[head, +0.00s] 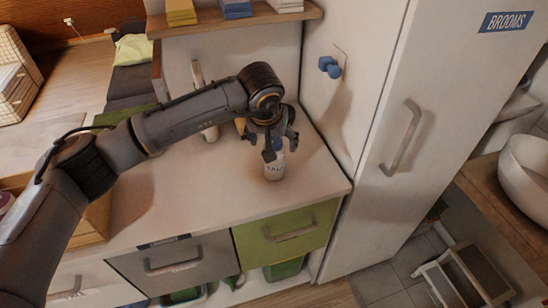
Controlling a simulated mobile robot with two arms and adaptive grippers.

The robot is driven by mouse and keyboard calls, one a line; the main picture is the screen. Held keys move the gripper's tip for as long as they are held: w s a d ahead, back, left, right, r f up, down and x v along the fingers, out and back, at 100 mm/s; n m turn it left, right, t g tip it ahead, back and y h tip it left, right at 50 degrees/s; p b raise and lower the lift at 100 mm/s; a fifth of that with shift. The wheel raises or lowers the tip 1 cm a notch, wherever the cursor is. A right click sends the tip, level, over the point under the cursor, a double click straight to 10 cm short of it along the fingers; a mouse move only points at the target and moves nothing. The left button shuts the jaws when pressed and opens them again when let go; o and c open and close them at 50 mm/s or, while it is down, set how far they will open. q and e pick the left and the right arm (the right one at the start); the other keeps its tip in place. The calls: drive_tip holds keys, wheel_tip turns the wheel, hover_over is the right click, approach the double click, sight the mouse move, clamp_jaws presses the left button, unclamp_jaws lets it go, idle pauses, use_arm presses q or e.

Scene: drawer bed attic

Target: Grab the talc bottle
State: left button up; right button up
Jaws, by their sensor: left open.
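My right gripper is not in view.
A shelf (229,19) with boxes is above the counter's back. A tall white cabinet (425,85) labelled BROOMS is close on the right. Green (288,235) and grey drawers are below.

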use_arm(q)
drive_tip(key=x, duration=0.2)
drive_tip(key=shift+w+f+p, duration=0.1)
drive_tip(key=shift+f+p, duration=0.2)
drive_tip(key=shift+p, duration=0.05)
drive_tip(key=shift+w+d+f, duration=0.1)
drive_tip(key=shift+w+f, duration=0.1)
drive_tip(key=shift+f, duration=0.25)
drive_tip(key=c, duration=1.3)
drive_tip(key=shift+c, duration=0.2)
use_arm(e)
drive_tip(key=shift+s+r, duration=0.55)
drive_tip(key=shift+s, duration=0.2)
